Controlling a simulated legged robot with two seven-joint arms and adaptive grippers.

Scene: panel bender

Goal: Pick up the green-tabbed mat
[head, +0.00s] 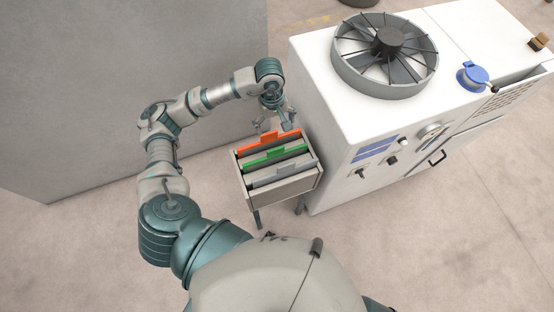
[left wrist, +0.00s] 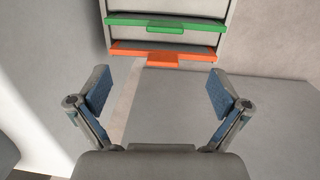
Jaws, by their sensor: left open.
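The green-tabbed mat (head: 276,155) stands upright in a small grey rack between an orange-tabbed mat (head: 268,141) and a grey-tabbed mat (head: 284,171). My left gripper (head: 276,127) is open and empty, above the rack's far end beside the orange-tabbed mat. In the left wrist view my left gripper (left wrist: 160,100) has its fingers wide apart with nothing between them. The green-tabbed mat (left wrist: 165,22) shows at the top, beyond the orange-tabbed mat (left wrist: 165,51). My right gripper is not in view.
The rack (head: 285,196) stands on legs close beside a white machine (head: 350,125) with a large fan (head: 385,55) on top. A grey wall panel (head: 130,80) stands behind my left arm. The floor (head: 430,260) to the lower right is clear.

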